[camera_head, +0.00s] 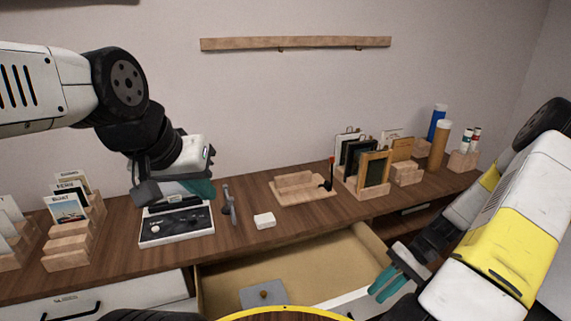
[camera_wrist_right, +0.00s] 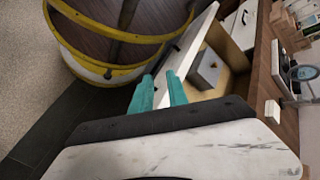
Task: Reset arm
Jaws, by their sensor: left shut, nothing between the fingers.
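My left gripper (camera_head: 200,190), with teal fingertips, is shut and empty. In the head view it hangs over the back of a white-and-black device (camera_head: 178,228) on the wooden desk (camera_head: 130,262) and hides part of it; contact cannot be told. My right gripper (camera_head: 388,284) is low at the right, in front of the open drawer (camera_head: 340,262).
A grey block with a knob (camera_head: 264,294) lies in the drawer. A dark tool (camera_head: 229,204), a white block (camera_head: 265,220) and a wooden tray (camera_head: 303,190) are on the desk. Card racks (camera_head: 75,235) stand left; frames (camera_head: 374,174) and a blue tube (camera_head: 436,122) stand right.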

